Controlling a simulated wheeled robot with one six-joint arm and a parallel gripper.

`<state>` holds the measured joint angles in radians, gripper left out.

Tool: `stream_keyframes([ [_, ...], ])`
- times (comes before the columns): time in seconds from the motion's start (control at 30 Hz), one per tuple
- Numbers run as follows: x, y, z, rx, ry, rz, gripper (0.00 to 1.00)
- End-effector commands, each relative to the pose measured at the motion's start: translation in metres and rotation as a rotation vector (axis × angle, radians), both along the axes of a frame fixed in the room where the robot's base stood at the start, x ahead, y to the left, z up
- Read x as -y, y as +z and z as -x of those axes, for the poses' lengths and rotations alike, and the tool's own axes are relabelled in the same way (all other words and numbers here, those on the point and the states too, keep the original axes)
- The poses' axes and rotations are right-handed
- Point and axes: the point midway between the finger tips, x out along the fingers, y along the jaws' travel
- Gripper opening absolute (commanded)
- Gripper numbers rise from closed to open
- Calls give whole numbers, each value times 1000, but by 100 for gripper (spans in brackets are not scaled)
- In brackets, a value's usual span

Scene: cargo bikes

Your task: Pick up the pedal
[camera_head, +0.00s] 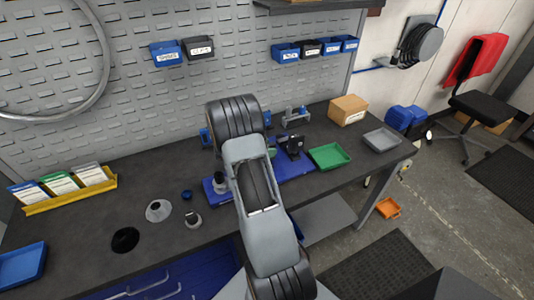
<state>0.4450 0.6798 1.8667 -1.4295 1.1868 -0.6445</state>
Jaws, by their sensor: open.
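I cannot pick out the pedal with certainty. A small black object (291,144) stands toward the right end of a blue mat (296,168) on the dark workbench, and its shape is too small to identify. A grey round part (221,183) sits at the mat's left end. My own grey arm rises from the bottom of the head view across the middle of the bench and hides much of the mat. My gripper does not show; the arm's far end is hidden behind its nearer links.
A green tray (329,156), a grey tray (382,139) and a cardboard box (348,110) occupy the bench's right end. A blue-grey fixture (296,117) stands behind the mat. Small round parts (158,210) lie left of my arm. A yellow card holder (70,192) sits further left.

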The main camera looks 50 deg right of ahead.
Motion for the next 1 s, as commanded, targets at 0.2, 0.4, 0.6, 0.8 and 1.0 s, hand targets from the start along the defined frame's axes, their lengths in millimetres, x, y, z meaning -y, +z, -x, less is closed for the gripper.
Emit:
stream_keyframes([
  [0.2,0,0,0,0,0,0,41],
  [0.4,0,0,0,0,0,0,22],
  [0.6,0,0,0,0,0,0,2],
  [0.8,0,1,0,1,1,1,0],
  [1.0,0,4,-1,3,0,2,0],
])
